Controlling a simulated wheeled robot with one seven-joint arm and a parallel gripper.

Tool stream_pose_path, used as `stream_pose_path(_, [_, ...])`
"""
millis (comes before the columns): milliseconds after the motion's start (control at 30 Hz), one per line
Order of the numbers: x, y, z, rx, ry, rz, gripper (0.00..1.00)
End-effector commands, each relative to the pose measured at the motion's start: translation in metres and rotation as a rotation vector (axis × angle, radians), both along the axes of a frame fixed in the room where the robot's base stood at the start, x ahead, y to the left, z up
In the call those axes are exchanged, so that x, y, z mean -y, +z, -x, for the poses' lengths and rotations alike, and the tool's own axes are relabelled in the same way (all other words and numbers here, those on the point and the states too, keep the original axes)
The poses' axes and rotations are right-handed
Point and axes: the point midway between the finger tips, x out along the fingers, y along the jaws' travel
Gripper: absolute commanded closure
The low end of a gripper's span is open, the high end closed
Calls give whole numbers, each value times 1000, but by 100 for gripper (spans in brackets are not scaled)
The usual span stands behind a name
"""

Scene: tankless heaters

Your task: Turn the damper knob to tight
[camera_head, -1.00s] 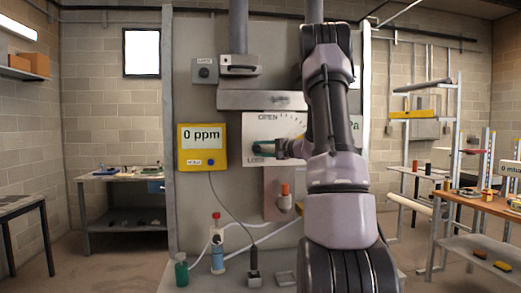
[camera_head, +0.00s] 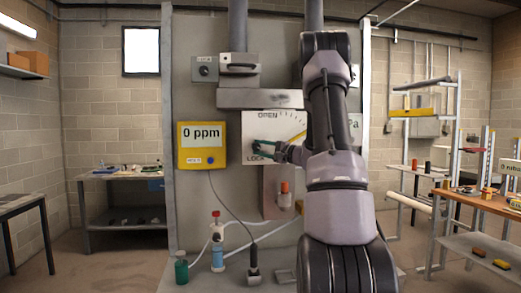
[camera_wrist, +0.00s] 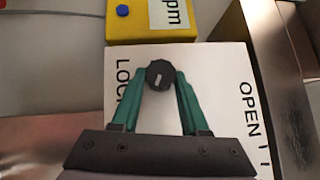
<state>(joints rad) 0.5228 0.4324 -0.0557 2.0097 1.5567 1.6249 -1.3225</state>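The damper knob (camera_wrist: 159,74) is a small dark round knob with a white mark, on a white panel (camera_wrist: 215,75). The panel is lettered OPEN on one side and LOCK, partly covered, on the other. In the head view, the panel (camera_head: 275,125) has OPEN at top and LOCK at lower left, with a scale arc. My gripper (camera_wrist: 160,76) has teal fingers on both sides of the knob, seemingly touching it. It also shows in the head view (camera_head: 260,147), reaching in from the right, where my arm hides the panel's right part.
A yellow gas meter (camera_head: 201,148) reading 0 ppm is left of the panel. A grey ledge (camera_head: 260,99) juts out above it. An orange-topped valve (camera_head: 284,196) is below. Bottles (camera_head: 217,245) stand on the lower shelf.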

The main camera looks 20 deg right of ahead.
Motion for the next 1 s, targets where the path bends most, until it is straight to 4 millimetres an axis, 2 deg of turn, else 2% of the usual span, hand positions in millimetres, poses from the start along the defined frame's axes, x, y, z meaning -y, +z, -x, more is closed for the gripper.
stream_pose_path(33, [-2, -1, 0, -3, 3, 0, 38])
stream_pose_path(67, [-1, -1, 0, -3, 2, 1, 27])
stream_pose_path(467, [3, -1, 5, -1, -1, 0, 27])
stream_pose_path(567, [10, -2, 16, -2, -3, -1, 27])
stream_pose_path(900, [41, -9, 74, -2, -2, 0, 27])
stream_pose_path(1000, [47, -11, 85, -2, -1, 0, 27])
